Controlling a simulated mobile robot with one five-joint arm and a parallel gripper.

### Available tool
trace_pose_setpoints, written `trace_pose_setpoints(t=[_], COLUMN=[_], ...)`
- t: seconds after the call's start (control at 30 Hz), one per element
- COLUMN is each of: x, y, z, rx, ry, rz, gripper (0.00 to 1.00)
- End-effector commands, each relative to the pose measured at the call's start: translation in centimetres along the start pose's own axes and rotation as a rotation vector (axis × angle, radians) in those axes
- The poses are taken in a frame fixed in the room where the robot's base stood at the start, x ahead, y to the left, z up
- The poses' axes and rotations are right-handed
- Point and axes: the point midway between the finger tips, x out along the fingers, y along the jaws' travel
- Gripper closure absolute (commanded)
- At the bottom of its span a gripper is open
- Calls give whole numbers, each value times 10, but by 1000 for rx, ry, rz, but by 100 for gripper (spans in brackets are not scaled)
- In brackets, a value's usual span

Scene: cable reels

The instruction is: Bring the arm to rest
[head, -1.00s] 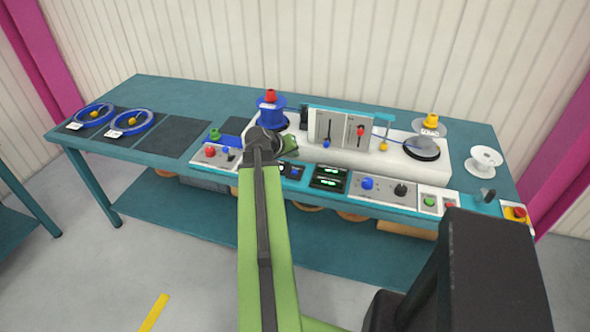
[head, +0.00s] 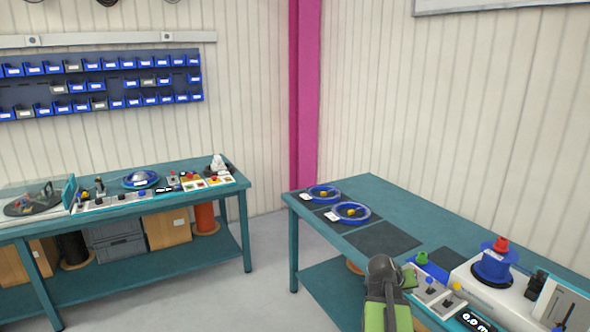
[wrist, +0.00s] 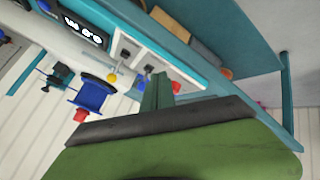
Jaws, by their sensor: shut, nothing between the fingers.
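My green arm (head: 387,314) reaches up from the bottom of the head view, over the front edge of the right-hand bench (head: 425,205). Its dark joint hides part of the bench front. My gripper (head: 410,277) shows only as a small green part beside that joint. In the wrist view a green gripper part (wrist: 157,94) juts out beyond a dark bar and a large green surface. It is shut, with nothing held.
A blue reel with a red knob (head: 493,266) stands on the white machine at right. Two blue rings (head: 352,213) lie on dark mats. The panel (head: 440,290) is close to my arm. A second bench (head: 240,184) stands left, with open floor (head: 265,245) between.

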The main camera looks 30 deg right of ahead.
Motion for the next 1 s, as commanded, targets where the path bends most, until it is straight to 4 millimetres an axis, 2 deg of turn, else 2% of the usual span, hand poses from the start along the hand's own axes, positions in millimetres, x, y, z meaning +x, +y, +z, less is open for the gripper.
trace_pose_setpoints(t=[0.03,0.1,0.17,0.2,0.27,0.3,0.4,0.5,0.6,0.73,0.83,1.0], x=[-19,-46,-70,-88,-116,-135,-185,-232,-267,-286,-291,-290], y=[-42,-98,-145,-176,-220,-248,-312,-361,-386,-383,-380,-379], z=[-7,-10,-7,-3,8,18,52,96,139,180,190,189], rx=[-40,-91,-137,-169,-219,-255,-349,-446,-525,-582,-609,-614], ry=[17,30,32,31,23,15,-23,-86,-176,-332,-375,-374], rz=[-47,-114,-173,-214,-275,-316,-420,-516,-598,-677,-689,-687], gripper=[100,100,100,100,100,100,100,100,100,100,100,100])
